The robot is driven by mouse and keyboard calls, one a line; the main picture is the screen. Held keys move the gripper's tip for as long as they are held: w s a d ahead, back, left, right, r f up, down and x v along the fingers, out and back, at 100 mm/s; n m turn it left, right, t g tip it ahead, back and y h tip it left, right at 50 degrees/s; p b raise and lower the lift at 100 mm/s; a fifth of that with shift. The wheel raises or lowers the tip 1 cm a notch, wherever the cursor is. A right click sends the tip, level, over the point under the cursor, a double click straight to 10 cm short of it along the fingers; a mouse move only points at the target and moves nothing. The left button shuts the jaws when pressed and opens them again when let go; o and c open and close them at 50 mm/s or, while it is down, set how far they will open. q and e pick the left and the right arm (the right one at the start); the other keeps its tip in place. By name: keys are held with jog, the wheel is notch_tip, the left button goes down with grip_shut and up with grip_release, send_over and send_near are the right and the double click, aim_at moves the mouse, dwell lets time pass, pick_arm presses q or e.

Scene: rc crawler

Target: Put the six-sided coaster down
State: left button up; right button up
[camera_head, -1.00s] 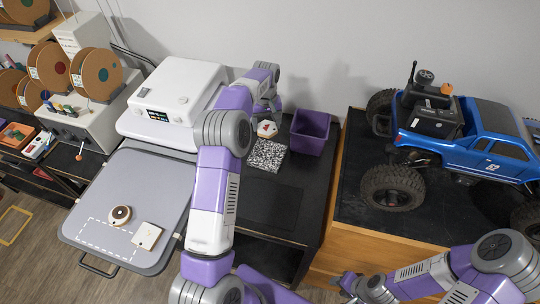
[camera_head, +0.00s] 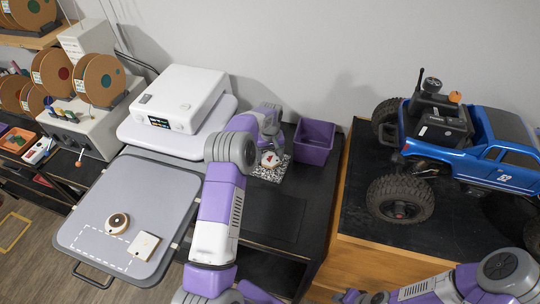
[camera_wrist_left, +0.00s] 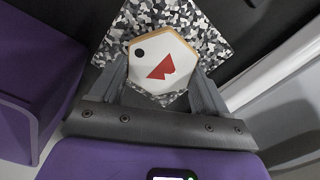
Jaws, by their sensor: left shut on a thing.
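The six-sided coaster (camera_head: 270,160), white with a tan rim, a red shape and a black dot, is held in my left gripper (camera_wrist_left: 160,88). In the left wrist view the coaster (camera_wrist_left: 148,50) lies between the two fingers, face toward the camera. It is over a black, grey and white speckled square mat (camera_wrist_left: 205,32). The mat (camera_head: 262,175) also shows in the head view, partly covered. I cannot tell whether the coaster touches it. My right gripper (camera_head: 350,297) is at the bottom edge, its jaws unclear.
A purple bin (camera_head: 314,143) stands just right of the mat. A white machine (camera_head: 185,97) is to the left. A grey board (camera_head: 105,195) bears a round and a square coaster. A blue RC truck (camera_head: 480,150) is at right. The dark surface in front of the mat is bare.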

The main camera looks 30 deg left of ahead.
aim_at(270, 157)
pick_arm(q)
jog(key=shift+f, duration=0.4)
jog(key=shift+f, duration=0.2)
jog(key=o, duration=1)
jog(key=shift+r, duration=0.1)
notch_tip(270, 157, up, 12)
jog(key=shift+r, duration=0.15)
